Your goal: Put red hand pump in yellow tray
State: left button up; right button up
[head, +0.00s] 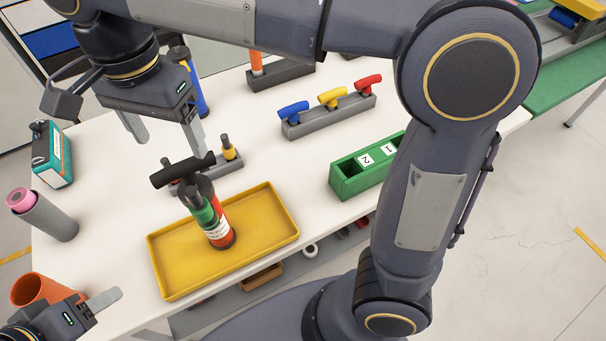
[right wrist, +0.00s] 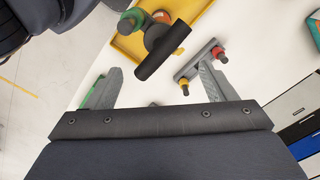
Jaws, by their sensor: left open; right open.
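The red hand pump (head: 218,229) has a black T-handle, a green band and a white label. In the right wrist view, the handle lies beyond the open fingers (right wrist: 158,88). My left gripper (head: 97,306) is at the lower left, open, with one finger clearly visible.
Near the left edge stand an orange cup (head: 40,288), a grey holder (head: 50,219) and a teal box (head: 50,155). A small grey rack (head: 222,175) is behind the pump. A handle rack (head: 330,117) and green numbered box (head: 350,180) stand right. White table shows between them.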

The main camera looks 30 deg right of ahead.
jog(key=s+d+f+n+t+y, duration=0.1)
jog(key=s+d+f+n+y, duration=0.15)
jog(key=d, duration=0.55)
jog(key=s+d+f+n+t+y, duration=0.1)
jog(key=d+f, duration=0.2)
jog(key=d, duration=0.4)
jog(key=s+d+f+n+t, duration=0.3)
jog(key=s+d+f+n, duration=0.1)
jog(key=s+f, duration=0.4)
jog(key=shift+s+d+f+t, duration=0.3)
jog(key=shift+d+f+t, duration=0.1)
jog(key=shift+d+f, duration=0.35)
